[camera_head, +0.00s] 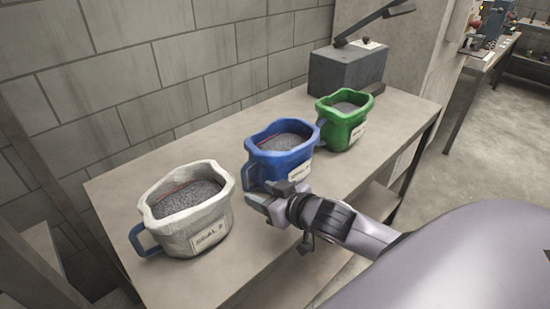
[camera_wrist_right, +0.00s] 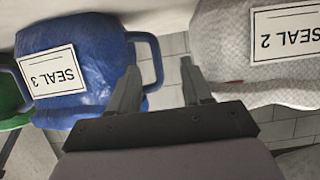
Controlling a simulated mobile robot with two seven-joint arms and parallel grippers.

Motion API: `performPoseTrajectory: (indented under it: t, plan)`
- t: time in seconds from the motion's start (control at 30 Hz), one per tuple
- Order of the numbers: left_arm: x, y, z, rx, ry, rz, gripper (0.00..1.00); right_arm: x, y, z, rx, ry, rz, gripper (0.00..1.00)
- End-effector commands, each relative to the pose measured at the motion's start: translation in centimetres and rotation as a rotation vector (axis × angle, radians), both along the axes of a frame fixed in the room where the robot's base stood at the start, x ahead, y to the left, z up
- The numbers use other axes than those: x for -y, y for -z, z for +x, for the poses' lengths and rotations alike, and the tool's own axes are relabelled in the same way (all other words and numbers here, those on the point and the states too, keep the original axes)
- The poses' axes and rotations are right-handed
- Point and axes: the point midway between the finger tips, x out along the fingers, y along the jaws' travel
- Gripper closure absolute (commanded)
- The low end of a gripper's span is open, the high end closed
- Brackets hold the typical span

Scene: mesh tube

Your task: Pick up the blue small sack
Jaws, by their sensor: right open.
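The blue small sack (camera_head: 280,163) stands upright in the middle of the table, open at the top and filled with grey grains. It has side handles; the left one (camera_head: 249,177) is partly behind my right gripper (camera_head: 265,194). That gripper is open, at the near left side of the sack. In the right wrist view, upside down, the blue sack (camera_wrist_right: 88,88) with label "SEAL 3" is at left. Its handle (camera_wrist_right: 156,62) shows beyond the left finger, with its outer bar in the gap between the fingers. I cannot tell whether they touch. My left gripper is out of view.
A white sack (camera_head: 188,222) labelled "SEAL 2" stands left of the gripper on the table (camera_head: 135,185). A green sack (camera_head: 343,128) stands at right. A grey box (camera_head: 345,72) with a lever is at the back right, near the block wall.

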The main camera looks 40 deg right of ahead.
Motion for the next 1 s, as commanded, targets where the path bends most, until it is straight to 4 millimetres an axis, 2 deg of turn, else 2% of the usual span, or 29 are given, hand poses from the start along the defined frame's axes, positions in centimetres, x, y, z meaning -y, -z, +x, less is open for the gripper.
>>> performPoseTrajectory:
  t: [0.27, 0.53, 0.9, 0.93, 1.0]
  plan:
    - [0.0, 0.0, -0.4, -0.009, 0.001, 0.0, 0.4, 0.0, 0.5, 2.2, 0.001, 0.0, -0.001, 0.51]
    - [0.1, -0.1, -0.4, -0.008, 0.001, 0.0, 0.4, 0.1, 1.6, 5.2, 0.001, 0.0, 0.001, 0.51]
    - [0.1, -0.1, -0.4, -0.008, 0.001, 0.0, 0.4, -0.1, 2.0, 6.0, 0.0, -0.001, 0.0, 0.51]
    - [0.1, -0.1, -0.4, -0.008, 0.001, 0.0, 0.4, -0.1, 2.0, 6.0, 0.0, -0.001, 0.0, 0.54]
    - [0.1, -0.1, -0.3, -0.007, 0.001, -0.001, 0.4, -0.1, 1.9, 6.0, 0.0, -0.001, 0.0, 0.77]
